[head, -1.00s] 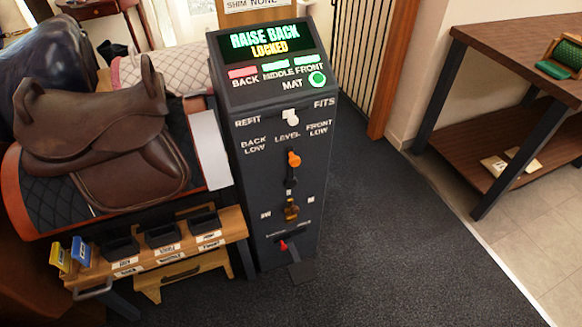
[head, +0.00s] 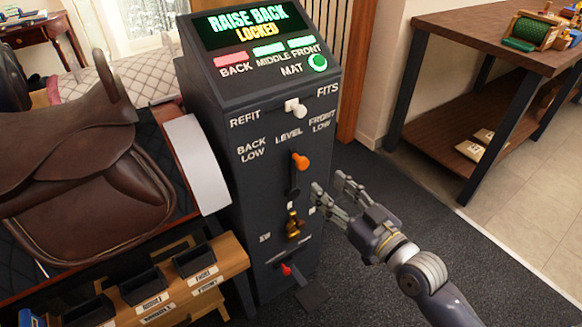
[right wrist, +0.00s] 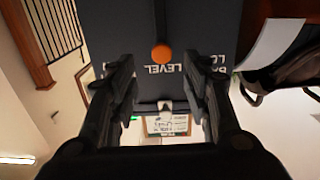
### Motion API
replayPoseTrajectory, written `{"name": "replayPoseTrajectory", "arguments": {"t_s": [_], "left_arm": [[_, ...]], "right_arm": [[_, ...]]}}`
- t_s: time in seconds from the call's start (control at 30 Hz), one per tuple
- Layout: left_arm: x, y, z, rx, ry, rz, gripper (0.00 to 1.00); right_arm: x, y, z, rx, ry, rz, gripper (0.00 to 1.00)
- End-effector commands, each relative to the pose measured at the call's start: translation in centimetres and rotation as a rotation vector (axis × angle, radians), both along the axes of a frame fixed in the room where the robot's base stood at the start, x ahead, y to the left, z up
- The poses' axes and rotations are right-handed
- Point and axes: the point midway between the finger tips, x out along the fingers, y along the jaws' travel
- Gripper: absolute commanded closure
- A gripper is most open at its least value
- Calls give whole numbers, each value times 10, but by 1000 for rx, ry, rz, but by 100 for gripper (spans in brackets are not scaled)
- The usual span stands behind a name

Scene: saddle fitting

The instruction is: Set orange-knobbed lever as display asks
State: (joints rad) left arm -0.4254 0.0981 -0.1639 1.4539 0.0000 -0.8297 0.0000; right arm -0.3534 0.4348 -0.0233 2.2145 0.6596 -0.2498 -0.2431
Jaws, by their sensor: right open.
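The orange-knobbed lever (head: 301,162) is on the front of the dark console (head: 215,150), its knob at the top of a vertical slot under the word LEVEL. In the right wrist view the orange knob (right wrist: 162,54) shows ahead of the fingers, near the middle. The display (head: 245,25) reads RAISE BACK, LOCKED. Its BACK light is red; MIDDLE, FRONT and MAT are green. My right gripper (head: 328,190) is open and empty, right of the lever and a little below the knob, apart from it. My left gripper is not in view.
A white-knobbed lever (head: 296,108) sits above, between REFIT and FITS. A brass lever (head: 294,226) and a red lever (head: 287,269) are below. A brown saddle (head: 90,160) is at the left. A wooden bench (head: 480,35) stands at the right, with open carpet between.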

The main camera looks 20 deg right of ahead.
Motion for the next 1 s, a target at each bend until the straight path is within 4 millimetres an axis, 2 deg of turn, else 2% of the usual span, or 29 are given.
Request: {"name": "replayPoseTrajectory", "arguments": {"t_s": [0.13,0.27,0.7,1.0], "left_arm": [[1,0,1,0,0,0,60],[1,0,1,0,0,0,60],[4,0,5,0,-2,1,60],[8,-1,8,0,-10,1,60]], "right_arm": [[4,4,8,4,-17,7,56],[18,9,9,4,-18,5,56],[86,33,7,4,-15,5,56],[100,39,7,2,-14,7,56]]}}
